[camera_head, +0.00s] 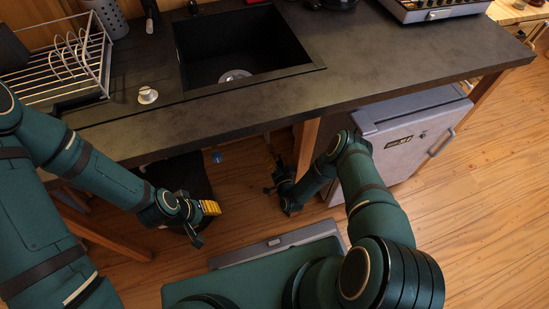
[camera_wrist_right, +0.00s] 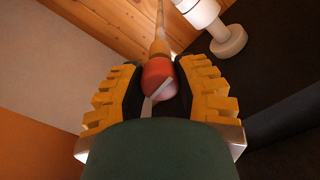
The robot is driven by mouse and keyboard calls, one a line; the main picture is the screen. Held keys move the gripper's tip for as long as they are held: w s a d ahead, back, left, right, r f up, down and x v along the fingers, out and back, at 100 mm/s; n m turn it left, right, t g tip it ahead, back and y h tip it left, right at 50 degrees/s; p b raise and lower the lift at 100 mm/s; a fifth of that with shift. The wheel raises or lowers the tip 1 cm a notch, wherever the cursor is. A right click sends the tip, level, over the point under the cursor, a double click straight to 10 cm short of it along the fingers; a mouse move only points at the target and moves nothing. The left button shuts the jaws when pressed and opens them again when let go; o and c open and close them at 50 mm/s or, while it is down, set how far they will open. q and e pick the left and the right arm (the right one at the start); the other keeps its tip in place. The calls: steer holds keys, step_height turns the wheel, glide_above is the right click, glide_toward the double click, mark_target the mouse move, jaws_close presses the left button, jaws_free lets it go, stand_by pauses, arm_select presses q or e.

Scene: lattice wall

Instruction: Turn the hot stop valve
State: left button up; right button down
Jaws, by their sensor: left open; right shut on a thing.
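The red hot stop valve handle (camera_wrist_right: 158,75) shows in the right wrist view, at the end of a thin tan pipe. My right gripper (camera_wrist_right: 163,92) has its yellow-padded fingers on both sides of the red handle and is shut on it. In the head view my right gripper (camera_head: 284,180) is low under the counter's front edge, and the handle cannot be made out there. My left gripper (camera_head: 203,212) is open and empty, in front of the counter at the left. A small blue part (camera_head: 217,157) shows under the counter between the two grippers.
The dark countertop (camera_head: 400,55) with a black sink (camera_head: 235,50) overhangs the space where my right gripper is. A wooden leg (camera_head: 305,145) and a grey cabinet (camera_head: 405,130) stand close to my right arm. A white fitting (camera_wrist_right: 222,35) is beside the handle.

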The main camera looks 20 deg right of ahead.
steer(key=shift+w+m, duration=0.1)
steer(key=shift+m, duration=0.4)
steer(key=shift+r, duration=0.1)
steer(key=c, duration=0.6)
jaws_free()
step_height(320, 180, up, 10)
